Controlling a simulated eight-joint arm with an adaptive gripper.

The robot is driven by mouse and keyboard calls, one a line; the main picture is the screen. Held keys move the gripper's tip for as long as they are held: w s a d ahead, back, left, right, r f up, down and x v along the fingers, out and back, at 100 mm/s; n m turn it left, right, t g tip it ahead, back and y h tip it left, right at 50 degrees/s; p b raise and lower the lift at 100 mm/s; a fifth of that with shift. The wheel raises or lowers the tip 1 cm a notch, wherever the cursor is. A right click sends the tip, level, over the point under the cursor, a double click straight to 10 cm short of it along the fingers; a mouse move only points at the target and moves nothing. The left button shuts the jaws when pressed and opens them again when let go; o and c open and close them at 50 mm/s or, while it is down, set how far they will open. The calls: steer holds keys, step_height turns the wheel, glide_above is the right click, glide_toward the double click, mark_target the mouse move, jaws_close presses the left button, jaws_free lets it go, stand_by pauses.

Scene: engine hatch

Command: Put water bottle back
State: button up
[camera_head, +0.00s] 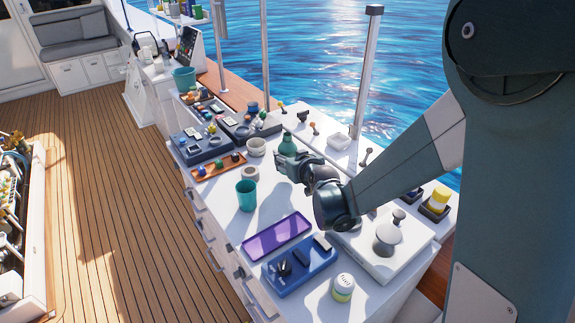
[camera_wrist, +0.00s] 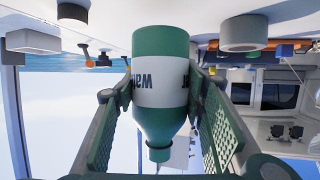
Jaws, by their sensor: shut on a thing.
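The water bottle is green with a white label. In the wrist view the bottle (camera_wrist: 160,92) sits between the two finger pads, its label lettering upside down in the picture. In the head view the bottle (camera_head: 287,143) shows above the white counter, partly hidden by my gripper (camera_head: 290,163). My gripper is shut on the bottle and also frames it in the wrist view (camera_wrist: 162,120). In the head view the bottle looks upright. I cannot tell whether its base touches the counter.
On the white counter (camera_head: 225,205), a teal cup (camera_head: 246,195), a purple tray (camera_head: 276,236) and a blue tray (camera_head: 299,268) stand nearer. Round grey containers (camera_head: 256,147) stand left of the bottle. Blue-grey trays of small items (camera_head: 202,148) lie farther back. A white-labelled jar (camera_head: 343,288) stands at the front.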

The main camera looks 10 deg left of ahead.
steer(key=shift+f+b, duration=0.4)
steer(key=shift+f, duration=1.35)
steer(key=shift+f, duration=0.2)
steer(key=o, duration=1.1)
steer(key=shift+c, duration=0.2)
steer(key=shift+r, duration=0.25)
steer(key=p+v, duration=0.2)
steer(key=v, duration=1)
